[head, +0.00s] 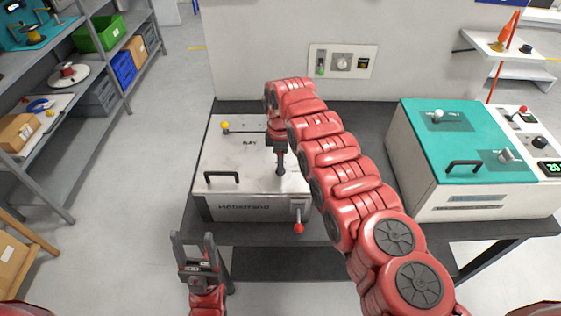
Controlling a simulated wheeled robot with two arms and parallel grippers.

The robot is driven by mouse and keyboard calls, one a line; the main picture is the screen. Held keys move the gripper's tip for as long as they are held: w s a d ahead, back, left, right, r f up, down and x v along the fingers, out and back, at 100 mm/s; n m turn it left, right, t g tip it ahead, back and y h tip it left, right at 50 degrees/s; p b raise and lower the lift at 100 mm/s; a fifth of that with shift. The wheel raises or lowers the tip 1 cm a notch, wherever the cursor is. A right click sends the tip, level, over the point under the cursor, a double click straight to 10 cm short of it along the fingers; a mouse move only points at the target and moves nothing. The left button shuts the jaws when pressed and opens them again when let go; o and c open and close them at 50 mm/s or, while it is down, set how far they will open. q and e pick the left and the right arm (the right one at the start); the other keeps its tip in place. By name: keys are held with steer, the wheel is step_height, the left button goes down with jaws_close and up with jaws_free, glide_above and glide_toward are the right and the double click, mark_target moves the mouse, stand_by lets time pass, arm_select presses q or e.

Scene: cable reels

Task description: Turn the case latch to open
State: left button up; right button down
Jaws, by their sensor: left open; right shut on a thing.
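A white case (235,170) marked "Hebestrand" stands on the dark table, its lid down. A latch lever with a red ball end (298,227) hangs down at the right of its front face. The lid has a black handle (221,178) and a yellow knob (225,126). My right gripper (280,172) points down over the right part of the lid, behind the latch. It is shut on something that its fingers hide. My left gripper (194,240) is open and empty, in front of the table's left front corner, apart from the case.
A teal-topped machine (455,140) with a handle and knobs stands on the right of the table (345,232). A wall panel (342,61) with switches is behind. Shelves (92,68) with bins stand at the left. The floor between is clear.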

steer(key=shift+m, duration=0.3)
steer(key=m+b, duration=0.2)
steer(key=m, duration=0.1)
steer(key=shift+f, duration=0.15)
steer(key=m+b, duration=0.7)
steer(key=b, duration=0.1)
steer(key=shift+m+b, duration=0.65)
steer(key=shift+m, duration=0.35)
steer(key=shift+m+b, duration=0.4)
steer(key=shift+m, duration=0.4)
steer(key=shift+r+m+b, duration=0.2)
steer(key=shift+m+b, duration=0.2)
steer(key=shift+m, duration=1.5)
steer(key=shift+c, duration=1.3)
jaws_free()
steer(key=shift+r, duration=0.1)
